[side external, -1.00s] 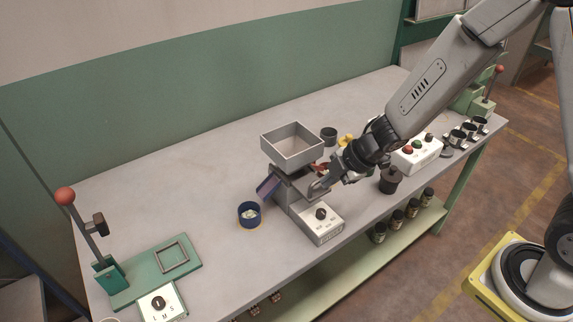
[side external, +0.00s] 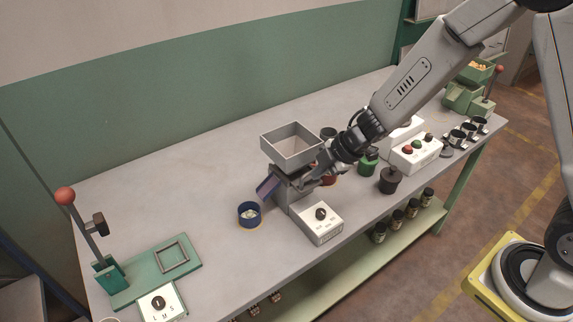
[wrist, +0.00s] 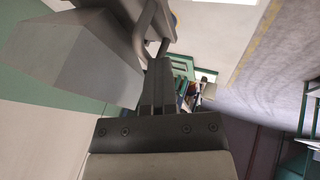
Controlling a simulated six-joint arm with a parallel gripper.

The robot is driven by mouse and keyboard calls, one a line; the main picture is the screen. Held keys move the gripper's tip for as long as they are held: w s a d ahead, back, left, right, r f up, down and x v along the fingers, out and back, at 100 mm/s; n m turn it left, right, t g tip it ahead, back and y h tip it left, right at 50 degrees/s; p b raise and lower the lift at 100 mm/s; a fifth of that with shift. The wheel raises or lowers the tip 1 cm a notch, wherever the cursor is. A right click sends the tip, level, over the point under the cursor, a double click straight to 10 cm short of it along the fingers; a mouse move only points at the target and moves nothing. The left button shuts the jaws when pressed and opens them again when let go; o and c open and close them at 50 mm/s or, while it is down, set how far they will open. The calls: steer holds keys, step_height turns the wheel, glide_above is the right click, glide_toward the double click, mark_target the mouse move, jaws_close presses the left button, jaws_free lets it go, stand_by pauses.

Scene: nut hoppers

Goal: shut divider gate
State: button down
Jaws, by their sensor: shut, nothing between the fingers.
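The grey hopper (side external: 292,155), a square open-topped tray on a grey stand, is mid-table. My gripper (side external: 308,184) is at the right side of the stand, just under the hopper's rim. The gate cannot be made out clearly in the side view. In the wrist view my gripper's fingers (wrist: 158,85) are together, with nothing between them. Their tips are close to a grey bent bar (wrist: 146,32) beside the hopper's grey body (wrist: 75,55); I cannot tell whether they touch it.
A white box with a black knob (side external: 320,221) is in front of the stand. A black knobbed weight (side external: 390,180), a green pot (side external: 369,158) and a white button box (side external: 416,152) are to the right. A green lever press (side external: 108,262) is at left. The table behind the cup is clear.

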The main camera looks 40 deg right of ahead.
steer(key=shift+r, duration=0.15)
steer(key=s+d+r, duration=0.3)
steer(key=s+r, duration=0.5)
steer(key=r, duration=0.1)
steer(key=shift+s+d, duration=0.15)
steer(key=shift+d, duration=0.1)
stand_by(0.7)
steer(key=w+d+m+t+h, duration=0.15)
steer(key=d+m+h, duration=0.3)
steer(key=m, duration=0.45)
steer(key=s+f+m+g, duration=0.4)
steer(key=s+m, duration=0.3)
steer(key=s, duration=0.1)
steer(key=shift+d+m, duration=0.25)
steer(key=shift+m, duration=0.15)
steer(key=shift+s, duration=0.1)
stand_by(1.1)
